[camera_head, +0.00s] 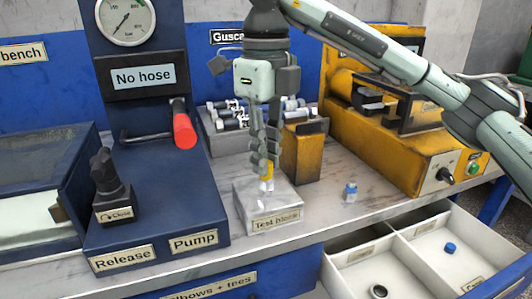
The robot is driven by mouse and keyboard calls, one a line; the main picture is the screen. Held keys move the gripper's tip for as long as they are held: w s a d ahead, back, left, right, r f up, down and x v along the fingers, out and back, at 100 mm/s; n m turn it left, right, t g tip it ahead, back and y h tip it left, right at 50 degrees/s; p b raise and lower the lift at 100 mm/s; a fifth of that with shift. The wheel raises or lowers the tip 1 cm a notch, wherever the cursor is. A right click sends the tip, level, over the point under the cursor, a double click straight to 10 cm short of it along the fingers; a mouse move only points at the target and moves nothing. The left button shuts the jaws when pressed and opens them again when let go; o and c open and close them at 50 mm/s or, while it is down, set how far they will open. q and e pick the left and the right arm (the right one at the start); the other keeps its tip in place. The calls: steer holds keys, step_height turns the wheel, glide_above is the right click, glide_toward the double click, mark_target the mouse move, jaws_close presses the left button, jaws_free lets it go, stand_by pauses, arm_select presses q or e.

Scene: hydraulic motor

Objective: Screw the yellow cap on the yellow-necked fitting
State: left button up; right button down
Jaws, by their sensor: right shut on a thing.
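My right gripper (264,158) comes down from above over the grey test block (275,222), fingers pointing straight down. It is shut on a small yellow thing, the yellow cap (268,171), mostly hidden between the fingertips. Directly below the fingertips, a little yellow shows at the top of the block, where the yellow-necked fitting (266,185) appears to stand upright. I cannot tell whether cap and fitting touch or how far the cap is on. My left gripper is not in view.
A small blue-topped fitting (350,192) stands on the bench to the right. An open white drawer (415,262) holds a blue cap (450,248) and a black ring (379,291). The blue pump unit (150,215) stands left, a yellow machine (400,150) right, and a parts tray behind.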

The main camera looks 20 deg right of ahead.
steer(key=m, duration=0.4)
steer(key=c, duration=1.6)
jaws_free()
steer(key=shift+c, duration=0.2)
steer(key=shift+r+p, duration=1.45)
steer(key=shift+r, duration=0.3)
steer(key=shift+o, duration=0.2)
steer(key=o, duration=0.5)
